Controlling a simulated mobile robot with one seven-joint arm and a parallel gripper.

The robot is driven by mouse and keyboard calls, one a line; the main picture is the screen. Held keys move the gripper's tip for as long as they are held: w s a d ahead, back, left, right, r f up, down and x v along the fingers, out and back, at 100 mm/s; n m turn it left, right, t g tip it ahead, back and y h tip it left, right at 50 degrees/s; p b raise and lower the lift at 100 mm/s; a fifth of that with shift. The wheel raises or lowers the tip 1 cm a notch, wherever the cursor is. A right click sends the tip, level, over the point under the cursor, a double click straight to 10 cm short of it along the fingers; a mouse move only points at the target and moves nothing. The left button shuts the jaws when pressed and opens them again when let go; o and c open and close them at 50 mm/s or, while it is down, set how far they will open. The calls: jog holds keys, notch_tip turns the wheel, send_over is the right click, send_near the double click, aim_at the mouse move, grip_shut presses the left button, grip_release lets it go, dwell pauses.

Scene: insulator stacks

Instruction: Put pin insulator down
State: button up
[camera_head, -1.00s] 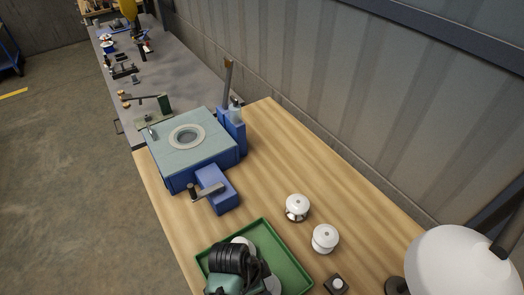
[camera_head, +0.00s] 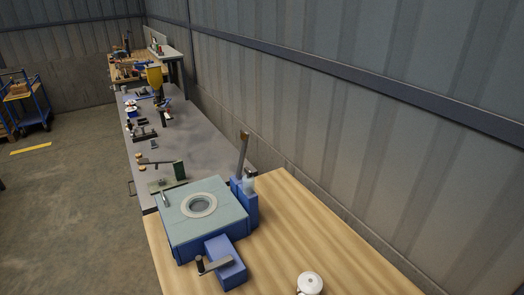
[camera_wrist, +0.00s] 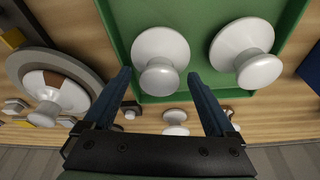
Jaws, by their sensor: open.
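My gripper (camera_wrist: 159,74) shows only in the wrist view, with its two dark blue fingers apart. A white, disc-and-knob shaped insulator (camera_wrist: 160,47) stands between and just past the fingertips, over the green tray (camera_wrist: 195,20). I cannot tell whether a finger touches it. A second, similar white insulator (camera_wrist: 243,40) is in the tray to its right. Smaller white insulators show near the tray's edge, one of them (camera_wrist: 175,117) seen between the fingers. In the head view, one white insulator (camera_head: 310,284) is cut off by the bottom edge. Which is the pin insulator is unclear.
A blue machine (camera_head: 205,226) with a round opening stands on the wooden bench (camera_head: 290,225). A grey bench (camera_head: 190,130) with tools continues behind it, along the corrugated wall (camera_head: 400,170). In the wrist view, a round grey-rimmed object (camera_wrist: 40,60) lies left of the fingers.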

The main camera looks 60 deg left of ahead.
jog(key=d+v, duration=0.1)
jog(key=v, duration=1)
jog(key=shift+a+b, duration=0.45)
jog(key=shift+a, duration=0.05)
jog(key=shift+r, duration=0.1)
